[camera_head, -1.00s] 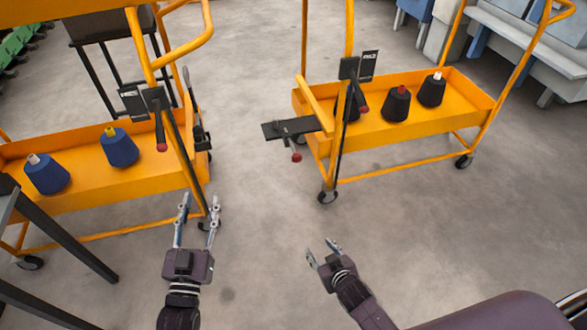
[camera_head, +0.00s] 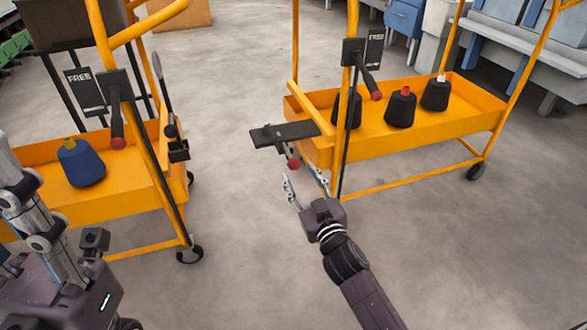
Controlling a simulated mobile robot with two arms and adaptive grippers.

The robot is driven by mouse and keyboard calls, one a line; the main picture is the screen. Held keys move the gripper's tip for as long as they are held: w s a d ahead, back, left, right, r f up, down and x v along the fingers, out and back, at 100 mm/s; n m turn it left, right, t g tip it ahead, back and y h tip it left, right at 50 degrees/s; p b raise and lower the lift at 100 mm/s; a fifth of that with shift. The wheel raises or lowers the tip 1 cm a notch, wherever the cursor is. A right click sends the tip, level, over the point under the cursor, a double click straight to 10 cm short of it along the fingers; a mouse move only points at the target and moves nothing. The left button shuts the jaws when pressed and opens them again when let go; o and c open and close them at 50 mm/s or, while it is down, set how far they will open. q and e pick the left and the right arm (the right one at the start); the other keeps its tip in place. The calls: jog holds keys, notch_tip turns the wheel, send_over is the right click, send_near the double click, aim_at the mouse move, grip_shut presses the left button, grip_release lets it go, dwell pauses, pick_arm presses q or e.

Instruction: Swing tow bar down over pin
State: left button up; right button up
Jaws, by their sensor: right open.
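A dark bar (camera_head: 167,105), apparently the tow bar, stands nearly upright at the right end of the left orange cart (camera_head: 150,205). A black plate (camera_head: 285,134) juts left from the right orange cart (camera_head: 400,140); a red knob (camera_head: 293,163) hangs below it. I cannot clearly make out a pin on the plate. My right gripper (camera_head: 303,176) is open and empty. Its fingers point up just below the plate and red knob; contact cannot be told.
Each cart has a FREE sign and a red-tipped lever. Clear grey floor (camera_head: 230,220) lies between the carts.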

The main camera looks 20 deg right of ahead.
aim_at(296, 168)
jog(key=shift+w+a+f+b, duration=0.1)
jog(key=shift+w+b, duration=0.75)
jog(key=shift+w, duration=1.9)
jog(key=shift+c, duration=0.4)
grip_shut()
